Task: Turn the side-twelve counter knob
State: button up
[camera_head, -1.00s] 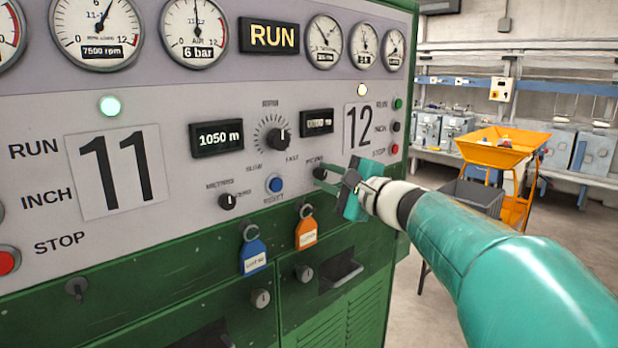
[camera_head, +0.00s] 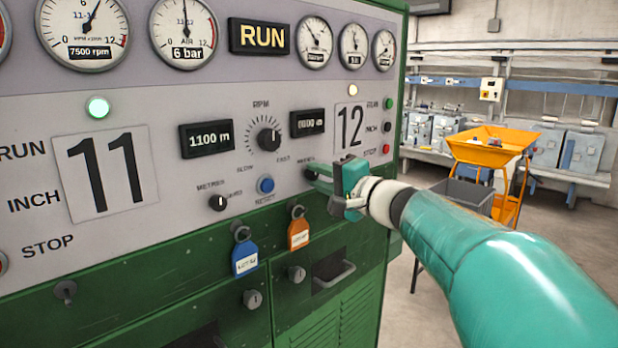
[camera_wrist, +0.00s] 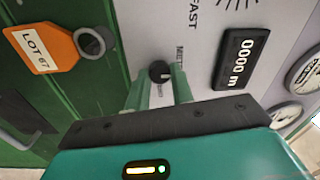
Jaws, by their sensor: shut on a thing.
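The side-twelve counter knob (camera_wrist: 160,72) is small, round and black with a pale pointer mark, on the grey panel below the side-twelve counter display. In the wrist view my gripper (camera_wrist: 160,84) has its two green fingers shut on the knob, one on each side. In the head view my gripper (camera_head: 314,178) reaches the panel, and its fingers and body mostly hide the knob. The side-twelve display (camera_head: 307,122) is blurred there; in the wrist view it (camera_wrist: 241,58) reads 0000 m. The label beside the knob is partly covered.
The side-eleven counter knob (camera_head: 218,202), a blue button (camera_head: 266,185) and the RPM dial (camera_head: 269,140) sit left of my gripper. A blue tag (camera_head: 245,256) and an orange tag (camera_head: 299,234) hang below. The red stop button (camera_head: 386,148) is close on the right.

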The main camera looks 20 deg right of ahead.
grip_shut()
jog(key=o, duration=1)
grip_release()
jog(key=v, duration=1.3)
jog(key=shift+s+d, duration=0.2)
jog(key=shift+s, duration=0.1)
jog(key=shift+d, duration=0.1)
